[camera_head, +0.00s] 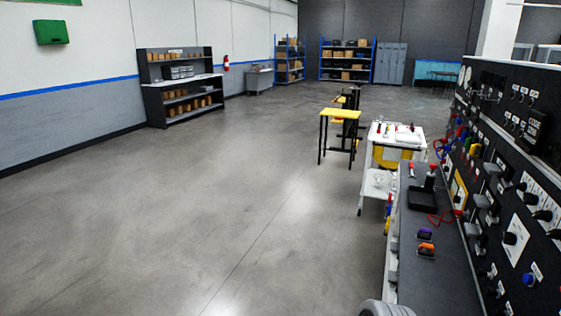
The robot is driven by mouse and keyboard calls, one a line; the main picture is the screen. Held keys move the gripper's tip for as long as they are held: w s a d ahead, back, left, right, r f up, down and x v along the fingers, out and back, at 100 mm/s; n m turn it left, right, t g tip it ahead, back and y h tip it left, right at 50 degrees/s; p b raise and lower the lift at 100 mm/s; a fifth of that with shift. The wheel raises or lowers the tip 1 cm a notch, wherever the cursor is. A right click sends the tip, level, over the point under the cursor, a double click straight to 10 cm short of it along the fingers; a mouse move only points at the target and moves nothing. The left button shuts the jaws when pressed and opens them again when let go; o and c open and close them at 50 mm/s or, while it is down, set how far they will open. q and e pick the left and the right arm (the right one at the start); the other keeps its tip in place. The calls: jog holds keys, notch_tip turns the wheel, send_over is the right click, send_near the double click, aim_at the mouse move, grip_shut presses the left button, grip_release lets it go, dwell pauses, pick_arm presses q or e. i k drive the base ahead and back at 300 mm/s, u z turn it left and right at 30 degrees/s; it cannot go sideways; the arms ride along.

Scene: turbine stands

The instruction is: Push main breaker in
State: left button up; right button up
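A black control panel (497,205) fills the right side of the view, seen at a steep angle. It carries several black knobs, a blue knob (529,279), a yellow-framed plate (459,190) and coloured plugs. I cannot tell which of its parts is the main breaker; the labels are too small to read. Neither of my grippers is in view. A rounded grey shape at the bottom edge looks like part of my own body.
A dark bench top (432,265) runs along the panel, holding a black stand with a red top (428,190) plus orange (426,249) and purple (425,233) items. Beyond stand a white cart (372,188) and yellow-topped stand (340,113). The floor (220,200) to the left is clear.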

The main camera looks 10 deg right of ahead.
aim_at(480, 272)
jog(key=i, duration=3.6)
jog(key=z, duration=3.7)
